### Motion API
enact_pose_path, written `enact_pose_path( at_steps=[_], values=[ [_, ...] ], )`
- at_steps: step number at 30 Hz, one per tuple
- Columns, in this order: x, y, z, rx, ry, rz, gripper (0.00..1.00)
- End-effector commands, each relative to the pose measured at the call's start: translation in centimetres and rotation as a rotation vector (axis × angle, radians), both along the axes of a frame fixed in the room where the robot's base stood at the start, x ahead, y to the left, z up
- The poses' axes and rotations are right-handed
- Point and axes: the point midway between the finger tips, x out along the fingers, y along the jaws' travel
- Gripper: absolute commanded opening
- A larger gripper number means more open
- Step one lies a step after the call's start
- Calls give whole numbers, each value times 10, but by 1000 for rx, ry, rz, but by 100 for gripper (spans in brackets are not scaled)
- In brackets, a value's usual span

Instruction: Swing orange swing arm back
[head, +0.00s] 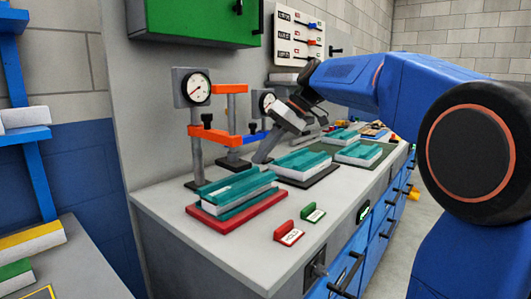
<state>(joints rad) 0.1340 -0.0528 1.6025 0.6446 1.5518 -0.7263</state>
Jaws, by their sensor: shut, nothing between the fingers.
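The orange swing arm (216,136) is in the head view, left of centre. Its lower beam reaches right from a grey post (197,160), with a black knob on top. A grey upright (231,110) and a short upper orange bar (230,88) rise at its right part. My gripper (263,158) is shut and empty, tilted down to the right of the orange arm. It appears apart from the orange arm, though depth is hard to judge. It partly hides a blue swing arm (252,138) behind it.
A teal-topped panel stack (237,190) lies on a red mat (205,213) in front of the orange arm. Another teal stack (303,160) lies to the right. Red (289,233) and green (313,213) signs stand near the front edge. A gauge (197,88) and green cabinet (200,18) are behind.

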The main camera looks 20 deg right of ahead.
Motion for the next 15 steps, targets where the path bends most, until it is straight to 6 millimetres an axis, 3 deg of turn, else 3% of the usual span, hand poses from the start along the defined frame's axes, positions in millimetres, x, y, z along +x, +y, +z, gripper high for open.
enact_pose_path(
  at_steps=[15],
  values=[
    [-44, 71, 1, 0, -2, -299, 0]
  ],
)
